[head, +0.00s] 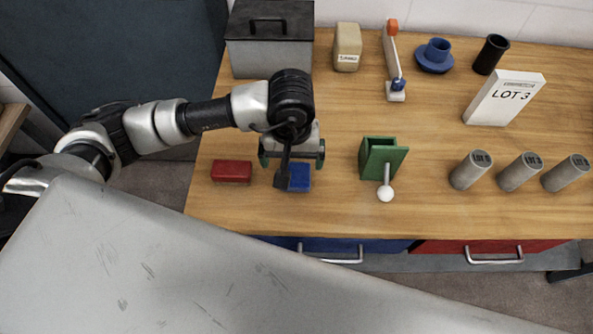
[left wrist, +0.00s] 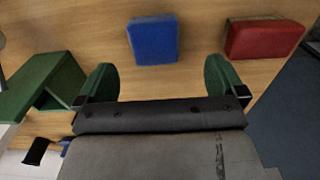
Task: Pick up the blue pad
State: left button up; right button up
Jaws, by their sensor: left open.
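The blue pad (head: 299,178) lies on the wooden bench top, partly hidden behind my left gripper in the head view. It shows whole in the left wrist view (left wrist: 153,40). My left gripper (head: 291,158) is open and empty, with its green-tipped fingers wide apart. In the left wrist view the pad lies beyond the gap between the fingertips (left wrist: 160,82), apart from both. My right gripper is in neither view.
A red pad (head: 231,171) lies left of the blue one. A green bracket with a white-knobbed lever (head: 383,160) stands to the right. A grey box (head: 270,50) stands behind.

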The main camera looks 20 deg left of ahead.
aim_at(296, 173)
pick_arm(q)
jog(key=shift+f, duration=0.8)
jog(key=f, duration=0.1)
jog(key=f+p, duration=0.2)
jog(key=f, duration=0.1)
jog(key=shift+w+d+f, duration=0.1)
jog(key=shift+w+d, duration=0.15)
jog(key=shift+d, duration=0.1)
jog(key=shift+f, duration=0.6)
jog(key=c, duration=1)
jog(key=shift+r, duration=0.15)
